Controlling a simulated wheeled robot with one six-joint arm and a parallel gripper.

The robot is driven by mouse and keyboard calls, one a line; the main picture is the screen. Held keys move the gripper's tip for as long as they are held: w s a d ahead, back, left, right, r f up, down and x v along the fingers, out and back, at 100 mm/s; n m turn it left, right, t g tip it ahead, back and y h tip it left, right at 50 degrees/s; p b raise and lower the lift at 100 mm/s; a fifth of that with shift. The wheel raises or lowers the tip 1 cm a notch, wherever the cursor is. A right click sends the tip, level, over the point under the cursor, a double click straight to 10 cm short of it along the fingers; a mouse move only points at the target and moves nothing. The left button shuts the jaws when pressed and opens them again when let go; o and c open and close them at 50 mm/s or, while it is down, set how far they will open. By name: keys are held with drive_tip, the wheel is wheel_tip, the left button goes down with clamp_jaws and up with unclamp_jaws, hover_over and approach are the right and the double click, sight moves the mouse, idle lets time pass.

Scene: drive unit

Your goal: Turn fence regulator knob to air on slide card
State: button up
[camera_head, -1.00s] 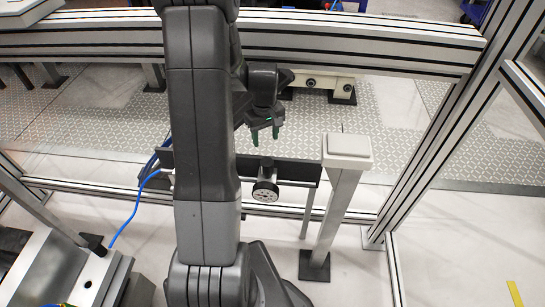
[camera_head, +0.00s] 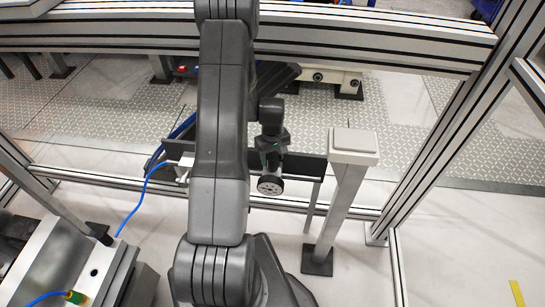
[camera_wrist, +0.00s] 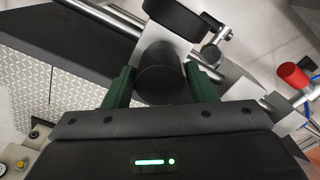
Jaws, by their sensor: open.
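The fence regulator shows in the head view with its round white-faced gauge (camera_head: 270,185), on a dark rail behind my arm. In the wrist view, its dark round knob (camera_wrist: 160,72) sits on a light metal body (camera_wrist: 166,36). My gripper (camera_head: 270,157) is just above the gauge in the head view and hides the knob there. In the wrist view its green fingers (camera_wrist: 158,76) are open, one on each side of the knob. I cannot tell whether either finger touches it. I cannot make out a slide card.
A grey post with a flat top (camera_head: 353,146) stands close to the right of the regulator. A blue hose (camera_head: 137,205) runs at the left. Aluminium fence beams (camera_head: 370,42) cross behind. A red cylindrical part (camera_wrist: 293,75) is at the right in the wrist view.

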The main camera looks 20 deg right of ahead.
drive_tip(key=shift+f, duration=0.25)
drive_tip(key=c, duration=0.7)
drive_tip(key=shift+m+b, duration=0.3)
drive_tip(key=m+b, duration=0.2)
drive_tip(key=shift+f+m, duration=0.1)
drive_tip(key=shift+m, duration=0.3)
drive_tip(key=shift+m+b, duration=1)
drive_tip(key=shift+m, duration=1.2)
drive_tip(key=shift+w, duration=0.1)
